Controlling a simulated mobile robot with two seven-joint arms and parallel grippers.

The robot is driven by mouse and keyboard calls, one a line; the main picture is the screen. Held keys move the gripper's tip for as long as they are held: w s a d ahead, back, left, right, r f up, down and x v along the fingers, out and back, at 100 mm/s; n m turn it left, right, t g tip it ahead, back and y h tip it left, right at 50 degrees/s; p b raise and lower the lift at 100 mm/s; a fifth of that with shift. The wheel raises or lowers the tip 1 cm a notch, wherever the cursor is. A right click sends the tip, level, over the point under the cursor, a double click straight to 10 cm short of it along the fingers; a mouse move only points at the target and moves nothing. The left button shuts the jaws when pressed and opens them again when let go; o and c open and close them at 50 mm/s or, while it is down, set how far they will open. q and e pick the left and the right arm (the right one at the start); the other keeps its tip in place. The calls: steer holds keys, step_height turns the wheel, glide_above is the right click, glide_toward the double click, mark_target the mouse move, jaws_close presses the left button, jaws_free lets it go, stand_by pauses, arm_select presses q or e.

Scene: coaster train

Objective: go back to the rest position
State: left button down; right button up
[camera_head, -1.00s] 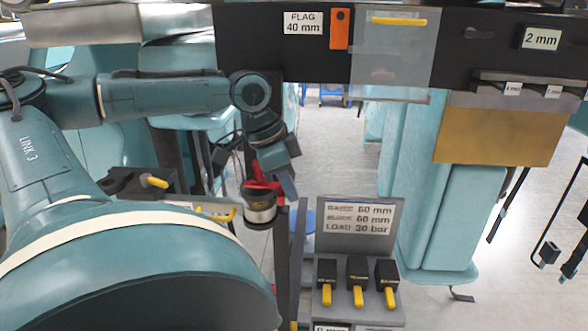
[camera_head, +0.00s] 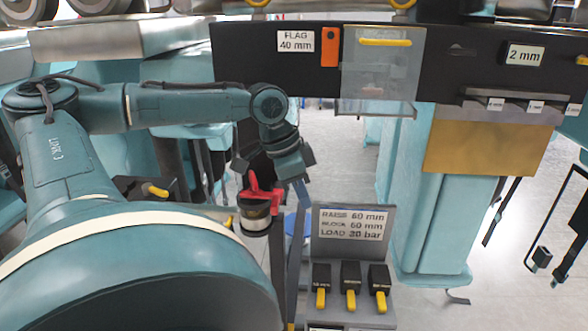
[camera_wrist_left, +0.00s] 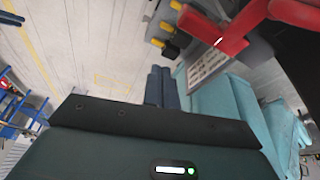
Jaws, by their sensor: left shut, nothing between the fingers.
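My left gripper (camera_head: 301,194) hangs below its teal wrist in the head view, just right of a red-topped metal cylinder. Its dark fingers are together and hold nothing; they also show in the left wrist view (camera_wrist_left: 161,88), pointing over bare floor. My left arm (camera_head: 180,107) reaches in from the left, bent at the joint above the gripper. From this view I cannot tell how far the gripper is from the cylinder. My right gripper is not in view.
The red-topped cylinder (camera_head: 256,214) stands beside the gripper. A grey rack (camera_head: 350,250) with yellow-handled black blocks stands to the lower right. A dark panel (camera_head: 440,70) with a clear flap crosses above. Teal pillars (camera_head: 435,215) stand at the right. Pale floor shows between.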

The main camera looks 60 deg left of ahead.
arm_select(q)
steer(key=a+v, duration=0.1)
steer(key=v, duration=0.8)
steer(key=shift+a+f, duration=0.1)
steer(key=shift+f, duration=0.05)
steer(key=w+d+f+m+t+h, duration=0.1)
steer(key=w+d+f, duration=0.35)
steer(key=f, duration=0.35)
steer(key=w+d+f+m, duration=0.1)
steer(key=w+d+f, duration=0.2)
steer(key=d+f, duration=0.35)
steer(key=w+d+f+m+t+h, duration=0.1)
steer(key=w+d+f, duration=0.3)
steer(key=f, duration=0.6)
steer(key=s+d+f+n+t, duration=0.4)
steer(key=s+d+f+n, duration=0.1)
steer(key=s+d+f, duration=0.9)
step_height(320, 180, down, 3)
steer(key=d, duration=0.3)
steer(key=shift+n+t+y, duration=0.3)
steer(key=shift+t, duration=0.1)
